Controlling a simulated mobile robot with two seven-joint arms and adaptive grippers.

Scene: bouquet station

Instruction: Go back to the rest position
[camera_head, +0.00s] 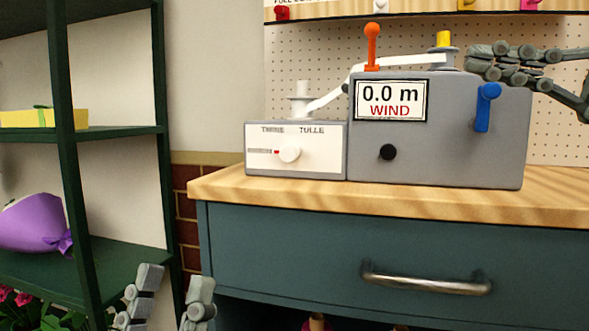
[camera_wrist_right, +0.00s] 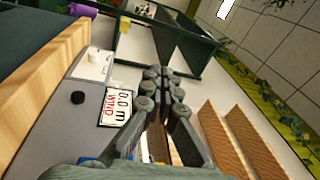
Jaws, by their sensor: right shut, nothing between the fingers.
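My right gripper (camera_head: 478,62) is at the upper right, beside the top of the grey winding machine (camera_head: 450,135). Its fingers are together with nothing between them. They also show close together in the right wrist view (camera_wrist_right: 163,78), in front of the machine's top. My left gripper (camera_head: 174,285) is at the bottom left of the head view, in front of the shelf and bench. Its two fingers stand well apart and empty; the rest of it is below the frame.
The machine has an orange lever (camera_head: 372,45), a blue handle (camera_head: 486,105) and a yellow knob (camera_head: 444,40) near my right fingers. The wooden bench (camera_head: 330,197) has a drawer handle (camera_head: 425,281). A green shelf (camera_head: 110,265) at left holds a purple bouquet (camera_head: 33,222).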

